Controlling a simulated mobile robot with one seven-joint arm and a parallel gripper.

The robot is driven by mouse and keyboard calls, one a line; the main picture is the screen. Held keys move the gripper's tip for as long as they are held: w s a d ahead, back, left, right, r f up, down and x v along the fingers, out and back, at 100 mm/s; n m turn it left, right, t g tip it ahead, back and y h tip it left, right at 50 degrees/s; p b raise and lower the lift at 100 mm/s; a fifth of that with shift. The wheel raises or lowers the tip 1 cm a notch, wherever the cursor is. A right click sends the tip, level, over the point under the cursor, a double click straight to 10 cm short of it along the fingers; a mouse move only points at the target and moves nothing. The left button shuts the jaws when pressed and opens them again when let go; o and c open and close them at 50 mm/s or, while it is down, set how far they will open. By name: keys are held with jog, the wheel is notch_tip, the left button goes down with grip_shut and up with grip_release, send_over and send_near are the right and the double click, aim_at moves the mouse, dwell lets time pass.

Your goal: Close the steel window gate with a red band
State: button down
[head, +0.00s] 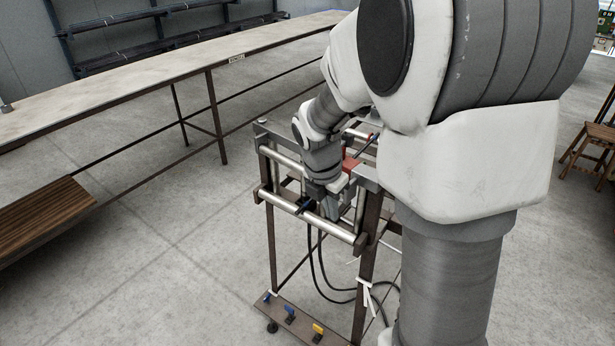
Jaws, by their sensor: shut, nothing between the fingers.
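A steel frame on legs (271,240) stands in the middle of the head view, with bright metal bars (283,203) across its front. My gripper (331,211) is shut and points down at the upper part of this frame, close to the front bars. Whether it touches them I cannot tell. A red part (350,164) shows just behind and right of my gripper; it may be the gate's red band. My wrist and arm hide much of the gate, so I cannot tell how far open it is.
A long pale table (150,80) runs across the back left. A brown wooden platform (40,218) is at the left, and a wooden stool (590,150) at the right. Blue and yellow pedals (305,325) and black cables (325,275) are low on the stand.

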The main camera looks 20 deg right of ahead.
jog(key=shift+w+d+r, duration=0.1)
jog(key=shift+w+d, duration=0.3)
jog(key=shift+d, duration=0.3)
jog(key=shift+w+d, duration=0.4)
jog(key=shift+d, duration=0.25)
jog(key=shift+w+d+p, duration=0.3)
jog(key=shift+d, duration=0.45)
jog(key=shift+w+d+p, duration=0.3)
jog(key=shift+d+p, duration=0.05)
jog(key=shift+d, duration=0.45)
jog(key=shift+w+d+p, duration=0.3)
jog(key=shift+d, duration=0.45)
jog(key=shift+r, duration=0.1)
